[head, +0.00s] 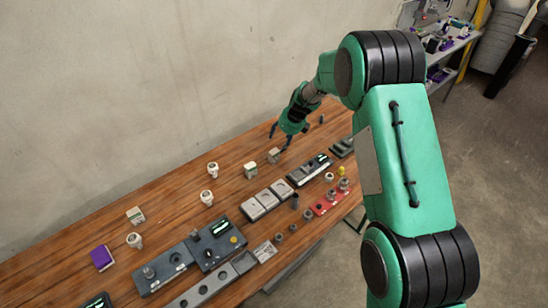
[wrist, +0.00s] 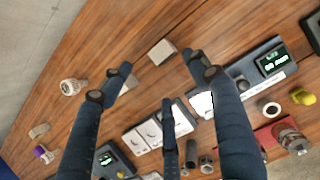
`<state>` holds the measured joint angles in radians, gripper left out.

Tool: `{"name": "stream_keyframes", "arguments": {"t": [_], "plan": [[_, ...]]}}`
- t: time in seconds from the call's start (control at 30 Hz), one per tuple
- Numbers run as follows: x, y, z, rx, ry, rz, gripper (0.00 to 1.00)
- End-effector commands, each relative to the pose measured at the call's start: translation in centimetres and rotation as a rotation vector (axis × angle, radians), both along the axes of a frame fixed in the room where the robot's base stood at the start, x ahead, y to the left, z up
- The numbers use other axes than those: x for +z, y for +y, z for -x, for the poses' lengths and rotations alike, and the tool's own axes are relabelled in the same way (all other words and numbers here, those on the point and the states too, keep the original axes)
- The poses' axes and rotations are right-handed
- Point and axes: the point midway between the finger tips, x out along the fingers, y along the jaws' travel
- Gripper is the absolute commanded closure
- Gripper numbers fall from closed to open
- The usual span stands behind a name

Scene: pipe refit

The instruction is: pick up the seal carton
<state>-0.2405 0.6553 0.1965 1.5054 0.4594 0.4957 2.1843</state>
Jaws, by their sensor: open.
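A small pale carton (head: 274,155) stands on the wooden bench just below my gripper (head: 281,138). The wrist view shows a pale box (wrist: 162,52) a little beyond my open, empty fingertips (wrist: 160,80), apart from them. A similar small carton (head: 250,170) stands to the left of the first, and another with a green mark (head: 135,215) is farther left. No readable label shows which of them is the seal carton. My fingers are spread above the bench.
Pale valve-like fittings (head: 212,169) stand along the bench's wall side. Bare wood surrounds the nearest carton.

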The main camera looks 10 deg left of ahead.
Motion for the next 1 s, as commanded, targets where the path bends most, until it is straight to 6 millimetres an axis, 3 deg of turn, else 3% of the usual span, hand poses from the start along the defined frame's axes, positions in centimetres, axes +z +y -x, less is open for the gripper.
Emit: {"name": "stream_keyframes", "arguments": {"t": [0.17,0.6,1.0], "plan": [[-1.1,0.3,-0.2,0.0,0.001,0.0,0.39],[-6.7,2.0,-1.8,0.001,0.001,0.0,0.39],[-7.9,2.4,-2.2,0.001,0.0,0.0,0.39]]}}
